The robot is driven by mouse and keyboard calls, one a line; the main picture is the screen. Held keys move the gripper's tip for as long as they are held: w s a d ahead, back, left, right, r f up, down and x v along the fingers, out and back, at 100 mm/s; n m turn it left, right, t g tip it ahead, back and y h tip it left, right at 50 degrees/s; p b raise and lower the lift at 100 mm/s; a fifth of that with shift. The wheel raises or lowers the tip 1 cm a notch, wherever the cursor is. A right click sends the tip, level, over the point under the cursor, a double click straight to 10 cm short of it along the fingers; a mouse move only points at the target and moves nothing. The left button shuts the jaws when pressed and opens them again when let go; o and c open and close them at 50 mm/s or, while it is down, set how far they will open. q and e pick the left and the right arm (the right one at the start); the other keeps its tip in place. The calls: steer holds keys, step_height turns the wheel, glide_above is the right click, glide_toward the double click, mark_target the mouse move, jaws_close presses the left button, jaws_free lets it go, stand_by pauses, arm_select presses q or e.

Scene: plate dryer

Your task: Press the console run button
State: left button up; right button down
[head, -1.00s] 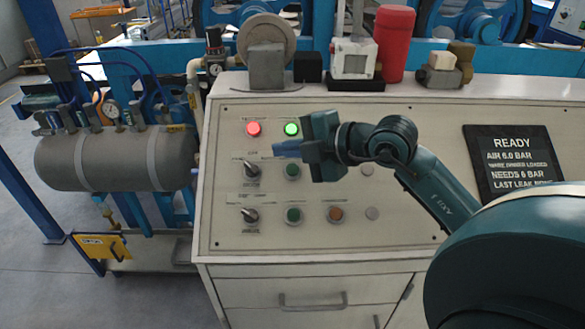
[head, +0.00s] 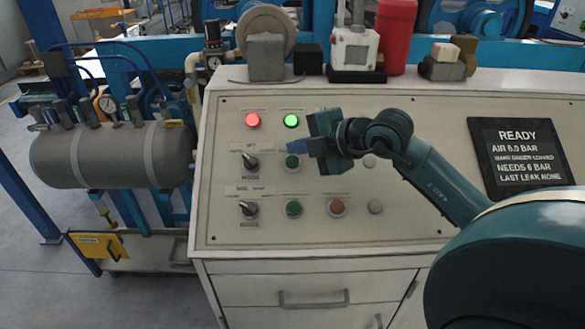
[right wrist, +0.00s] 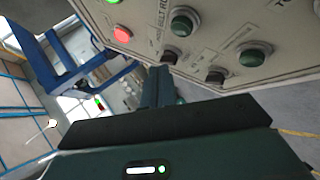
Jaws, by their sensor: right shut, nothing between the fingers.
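The console panel (head: 225,185) has two green buttons at its left middle, an upper one (head: 292,161) and a lower one (head: 293,208). They also show in the right wrist view, one (right wrist: 184,22) near the top and one (right wrist: 255,53) to its right. My left gripper is out of view.
A red lamp (head: 253,120) and a green lamp (head: 291,121) are lit above the buttons. Two black selector knobs (head: 250,161) sit at left. An orange button (head: 337,207) is at lower right. The display (head: 522,155) reads READY. Blocks and a red cylinder (head: 395,38) stand behind.

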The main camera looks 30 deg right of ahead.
mark_target(292, 162)
steer(key=shift+w+d+f+b, duration=0.15)
steer(key=shift+w+f+b, duration=0.1)
steer(key=shift+f, duration=0.3)
steer(key=shift+w+d+f+b, duration=0.15)
steer(key=shift+w+f+b, duration=0.1)
steer(key=shift+f, duration=0.3)
steer(key=shift+w+d+f+b, duration=0.15)
steer(key=shift+w+f+b, duration=0.15)
steer(key=shift+f, duration=0.1)
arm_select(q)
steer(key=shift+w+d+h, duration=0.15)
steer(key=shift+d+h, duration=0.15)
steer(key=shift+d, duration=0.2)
arm_select(e)
steer(key=shift+f, duration=0.1)
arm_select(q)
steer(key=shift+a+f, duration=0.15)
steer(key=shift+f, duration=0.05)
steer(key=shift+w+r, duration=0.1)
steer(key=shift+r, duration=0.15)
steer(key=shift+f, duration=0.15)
arm_select(e)
steer(key=shift+d+f, duration=0.1)
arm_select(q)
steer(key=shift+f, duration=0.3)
arm_select(e)
steer(key=shift+w+f, duration=0.2)
steer(key=shift+f, duration=0.05)
